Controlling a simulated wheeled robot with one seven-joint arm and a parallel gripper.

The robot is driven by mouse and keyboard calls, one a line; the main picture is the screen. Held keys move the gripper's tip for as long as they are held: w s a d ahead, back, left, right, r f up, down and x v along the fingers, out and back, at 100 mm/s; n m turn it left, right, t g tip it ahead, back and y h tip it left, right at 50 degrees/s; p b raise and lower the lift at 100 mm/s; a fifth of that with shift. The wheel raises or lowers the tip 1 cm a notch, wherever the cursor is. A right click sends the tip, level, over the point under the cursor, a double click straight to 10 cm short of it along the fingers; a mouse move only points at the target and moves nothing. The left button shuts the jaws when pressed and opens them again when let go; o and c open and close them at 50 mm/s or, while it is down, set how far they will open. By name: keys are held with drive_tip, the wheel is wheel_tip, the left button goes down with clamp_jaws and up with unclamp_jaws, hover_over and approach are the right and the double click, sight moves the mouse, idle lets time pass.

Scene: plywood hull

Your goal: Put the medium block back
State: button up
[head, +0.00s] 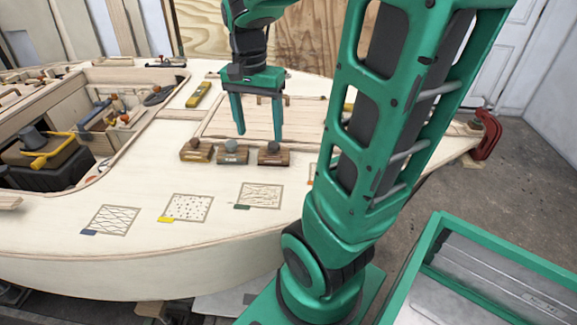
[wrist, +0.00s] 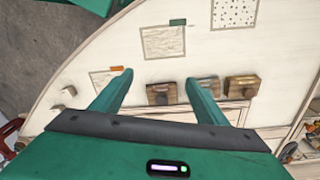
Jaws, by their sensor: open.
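Three small wooden blocks with round knobs stand in a row on the pale deck: a left block (head: 195,152), a middle block (head: 232,155) and a right, darker brown block (head: 273,156). Labels on them are too small to read, so I cannot tell which is medium. My gripper (head: 258,134) is open and empty above the row, near the right and middle blocks. In the wrist view, the dark block (wrist: 161,94) shows between my fingers (wrist: 160,78), and the middle block (wrist: 207,88) is partly behind one finger.
Marked squares lie on the deck: blue-tagged crosshatch (head: 110,220), yellow-tagged dots (head: 187,208), green-tagged lines (head: 260,196). An orange-tagged square (wrist: 104,79) shows in the wrist view. A yellow level (head: 198,95) lies behind. An open recess with tools (head: 85,125) is at left.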

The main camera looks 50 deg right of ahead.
drive_tip(key=s+a+f+n, duration=0.1)
drive_tip(key=s+f+n, duration=0.1)
drive_tip(key=s+n, duration=0.2)
drive_tip(key=s+a+f+n, duration=0.1)
drive_tip(key=s+a+n, duration=0.1)
drive_tip(key=s, duration=0.6)
drive_tip(key=shift+s+f+n+y, duration=0.4)
drive_tip(key=shift+n, duration=0.5)
drive_tip(key=shift+w+f, duration=0.25)
drive_tip(key=shift+w, duration=0.4)
